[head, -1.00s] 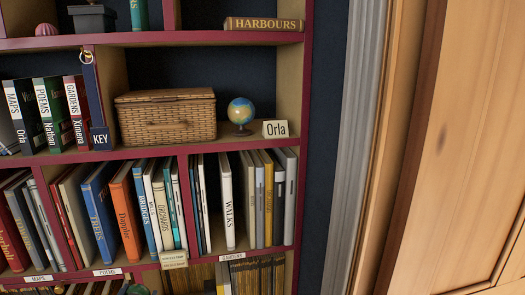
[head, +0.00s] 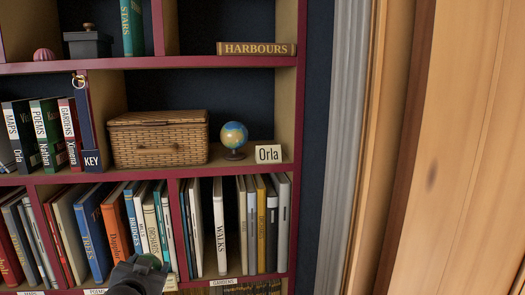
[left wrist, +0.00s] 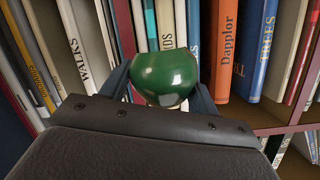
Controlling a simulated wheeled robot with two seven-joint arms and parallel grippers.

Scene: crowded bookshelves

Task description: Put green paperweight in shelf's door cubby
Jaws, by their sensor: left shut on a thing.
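The green paperweight (left wrist: 165,78) is glossy and rounded. In the left wrist view it sits between the two fingers of my left gripper (left wrist: 163,90), which is shut on it. My right gripper is not in view.
Upright books, including an orange one (head: 115,222) and Walks (head: 221,225), fill the row behind my left gripper. A Harbours book (head: 257,48) lies on the shelf above. Bare board shows in front of the globe. A KEY tag (head: 91,161) hangs left of the basket.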

